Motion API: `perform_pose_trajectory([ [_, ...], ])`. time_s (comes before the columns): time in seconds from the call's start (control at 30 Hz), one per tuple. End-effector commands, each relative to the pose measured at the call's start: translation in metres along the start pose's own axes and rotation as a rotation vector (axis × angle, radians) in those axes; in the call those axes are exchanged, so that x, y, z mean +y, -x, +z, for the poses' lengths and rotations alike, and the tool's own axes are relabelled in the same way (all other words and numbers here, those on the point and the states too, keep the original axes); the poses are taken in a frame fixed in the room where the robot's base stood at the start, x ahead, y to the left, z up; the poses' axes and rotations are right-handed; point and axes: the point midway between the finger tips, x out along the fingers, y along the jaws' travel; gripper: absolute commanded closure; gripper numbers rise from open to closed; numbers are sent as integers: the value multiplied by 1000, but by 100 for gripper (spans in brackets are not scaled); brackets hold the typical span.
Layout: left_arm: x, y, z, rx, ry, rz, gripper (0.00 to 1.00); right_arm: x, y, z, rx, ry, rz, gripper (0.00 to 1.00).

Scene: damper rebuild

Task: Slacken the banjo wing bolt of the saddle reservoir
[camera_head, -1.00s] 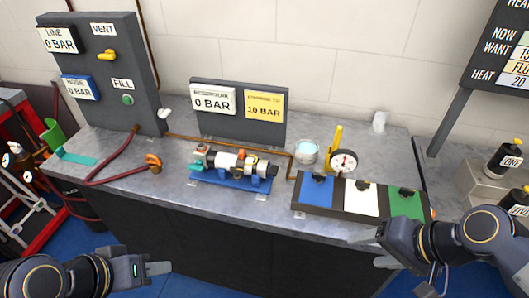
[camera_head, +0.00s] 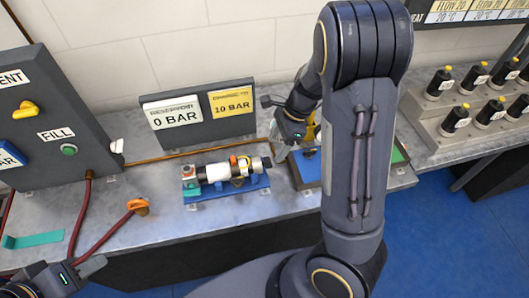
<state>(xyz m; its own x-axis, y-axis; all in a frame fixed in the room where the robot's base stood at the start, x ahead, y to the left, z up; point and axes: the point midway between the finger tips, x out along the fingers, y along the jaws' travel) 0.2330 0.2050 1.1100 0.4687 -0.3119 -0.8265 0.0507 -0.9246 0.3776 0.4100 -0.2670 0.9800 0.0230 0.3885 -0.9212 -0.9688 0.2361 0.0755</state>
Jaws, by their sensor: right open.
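The damper assembly (camera_head: 218,172) lies on a blue cradle (camera_head: 240,190) on the bench. It has a white body, a dark end at right, a teal and red-topped block at left, and small orange parts on top. I cannot tell which small part is the banjo wing bolt. My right gripper (camera_head: 279,145) is open, pointing down just right of and behind the damper's right end, apart from it. My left gripper (camera_head: 92,268) is low at the bottom left, in front of the bench, away from the damper; its jaw gap is not clear.
Behind the damper stands a panel with "0 BAR" (camera_head: 172,114) and "10 BAR" (camera_head: 232,102) signs. A control box (camera_head: 50,125) and red hoses (camera_head: 83,215) are at left. My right arm covers much of the tray (camera_head: 308,170) at right.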

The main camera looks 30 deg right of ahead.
Motion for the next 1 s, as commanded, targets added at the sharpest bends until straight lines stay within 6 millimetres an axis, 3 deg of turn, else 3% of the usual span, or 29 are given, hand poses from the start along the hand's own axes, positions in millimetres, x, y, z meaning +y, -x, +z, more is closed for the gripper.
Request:
perform_pose_trajectory([
  [0.1,-1,-2,1,0,0,0,64,1,-22,-1,2,-1,5,40],
  [0.3,-1,-3,1,0,0,0,64,1,-47,0,0,2,2,40],
  [0.67,-1,-3,1,0,0,0,64,1,-54,0,-1,3,0,40],
  [1.0,-1,-3,1,0,0,0,64,0,-54,0,-1,3,0,82],
])
